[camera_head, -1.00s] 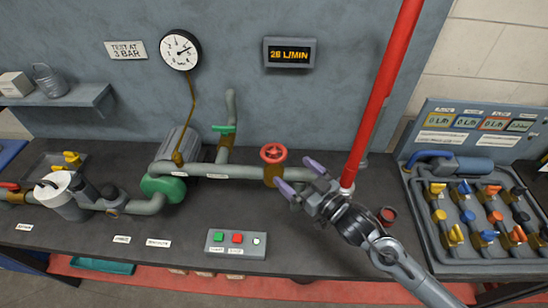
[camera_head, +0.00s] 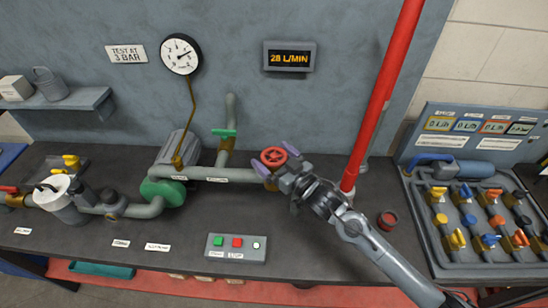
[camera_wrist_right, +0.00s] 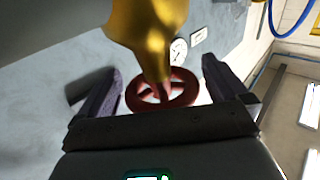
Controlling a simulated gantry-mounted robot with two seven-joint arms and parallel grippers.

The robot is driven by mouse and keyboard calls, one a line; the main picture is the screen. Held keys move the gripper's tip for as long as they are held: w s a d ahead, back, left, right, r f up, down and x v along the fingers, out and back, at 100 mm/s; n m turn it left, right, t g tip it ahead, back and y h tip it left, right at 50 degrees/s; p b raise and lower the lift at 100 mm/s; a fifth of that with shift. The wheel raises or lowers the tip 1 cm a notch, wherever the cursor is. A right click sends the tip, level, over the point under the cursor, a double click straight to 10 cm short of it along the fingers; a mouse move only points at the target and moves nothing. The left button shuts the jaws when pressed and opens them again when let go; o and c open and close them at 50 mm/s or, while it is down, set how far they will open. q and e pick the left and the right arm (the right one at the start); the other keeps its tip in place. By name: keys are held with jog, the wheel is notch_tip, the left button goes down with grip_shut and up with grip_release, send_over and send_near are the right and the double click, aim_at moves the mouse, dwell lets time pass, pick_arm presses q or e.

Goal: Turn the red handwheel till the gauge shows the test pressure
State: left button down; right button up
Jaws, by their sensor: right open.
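The red handwheel (camera_head: 273,158) sits on a brass valve on the grey pipe, right of the green pump (camera_head: 163,191). My right gripper (camera_head: 271,157) is open at the handwheel, with its purple fingers around the wheel's near side. In the right wrist view the handwheel (camera_wrist_right: 162,92) lies between the two spread fingers (camera_wrist_right: 160,88); I cannot tell whether they touch it. The round gauge (camera_head: 180,54) on the wall has its needle pointing to the upper right; its exact reading is too small to tell. A sign (camera_head: 127,54) reads TEST AT 3 BAR. My left gripper is not in view.
A display (camera_head: 289,57) reads 28 L/MIN. A red vertical pipe (camera_head: 378,110) stands close behind my right arm. A button box (camera_head: 236,247) lies at the front of the bench. A valve panel (camera_head: 475,205) is at the right.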

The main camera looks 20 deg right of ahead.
jog(key=shift+c, duration=0.2)
jog(key=c, duration=0.8)
jog(key=shift+d+r+n+g+y+p, duration=0.1)
jog(key=shift+r+n+g+y+p, duration=0.1)
jog(key=shift+n+y+p, duration=0.25)
jog(key=shift+r+n+g+y+p, duration=0.1)
jog(key=shift+n+g+y+p, duration=0.1)
jog(key=shift+n+y+p, duration=0.25)
jog(key=shift+f+n+g+y+p, duration=0.15)
jog(key=shift+n+g+y, duration=0.15)
jog(key=shift+y, duration=0.3)
jog(key=shift+f+n+g+y+p, duration=0.15)
jog(key=shift+n+g+y, duration=0.15)
jog(key=shift+y, duration=0.3)
jog(key=o, duration=0.8)
jog(key=shift+o, duration=0.2)
jog(key=shift+s, duration=0.1)
